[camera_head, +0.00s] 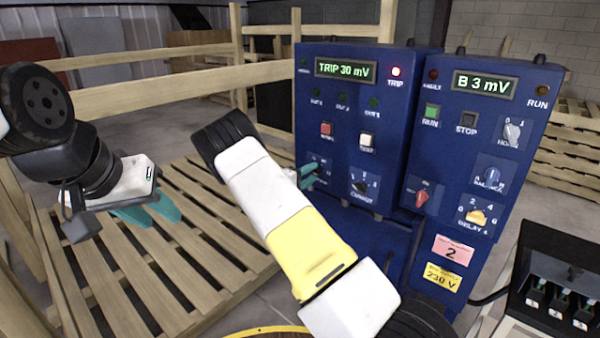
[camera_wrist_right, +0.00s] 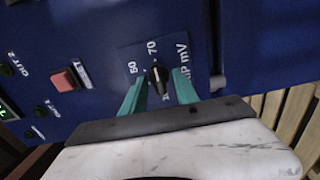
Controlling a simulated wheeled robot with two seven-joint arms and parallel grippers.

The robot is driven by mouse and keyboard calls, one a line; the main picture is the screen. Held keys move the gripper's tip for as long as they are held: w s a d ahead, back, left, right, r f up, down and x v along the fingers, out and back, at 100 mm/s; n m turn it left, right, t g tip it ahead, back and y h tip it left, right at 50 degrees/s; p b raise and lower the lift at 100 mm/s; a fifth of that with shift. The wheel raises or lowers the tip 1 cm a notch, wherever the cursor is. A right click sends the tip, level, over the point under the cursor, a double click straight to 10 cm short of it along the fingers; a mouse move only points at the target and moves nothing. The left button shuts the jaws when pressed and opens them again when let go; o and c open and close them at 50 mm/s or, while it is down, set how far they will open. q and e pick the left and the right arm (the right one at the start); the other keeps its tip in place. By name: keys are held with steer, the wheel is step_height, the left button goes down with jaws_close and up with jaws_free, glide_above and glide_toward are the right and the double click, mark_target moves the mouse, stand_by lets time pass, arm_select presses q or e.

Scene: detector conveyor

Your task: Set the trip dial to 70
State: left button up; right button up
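The trip dial (camera_wrist_right: 158,76) is a small black knob on the blue panel, with labels 50 and 70 beside it in the right wrist view. Its exact pointing is hard to read. The display (camera_head: 345,69) reads TRIP 30 mV. My right gripper (camera_wrist_right: 158,90) is open, its teal fingertips on either side of the dial with gaps showing. In the head view, the right gripper (camera_head: 308,176) is at the lower left of the left blue cabinet and largely covers the dial. My left gripper (camera_head: 148,212) is open and empty above the pallet, far from the dial.
The left cabinet also has a red button (camera_head: 326,129), a white button (camera_head: 367,141) and a black selector knob (camera_head: 361,184). A second blue cabinet (camera_head: 455,130) with a B 3 mV display stands to the right. A wooden pallet (camera_head: 190,250) lies at left.

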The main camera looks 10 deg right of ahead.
steer(key=v, duration=0.7)
steer(key=shift+s+a, duration=0.25)
steer(key=shift+a, duration=0.1)
steer(key=s+d+r+m+g+y, duration=0.3)
steer(key=s+d+g, duration=0.2)
steer(key=s, duration=0.4)
steer(key=s+d+r+m+g+y, duration=0.3)
steer(key=s+d+r+g, duration=0.1)
steer(key=s, duration=0.5)
steer(key=s+a+r+t+y, duration=0.1)
steer(key=s+a+r+y, duration=0.2)
steer(key=s, duration=0.4)
steer(key=s+a+r+t+y, duration=0.1)
steer(key=s+a+r+y, duration=0.2)
steer(key=s, duration=0.4)
steer(key=s+a+r+t+y, duration=0.2)
steer(key=s+a+r+y, duration=0.2)
steer(key=s+r, duration=0.3)
steer(key=shift+m, duration=0.4)
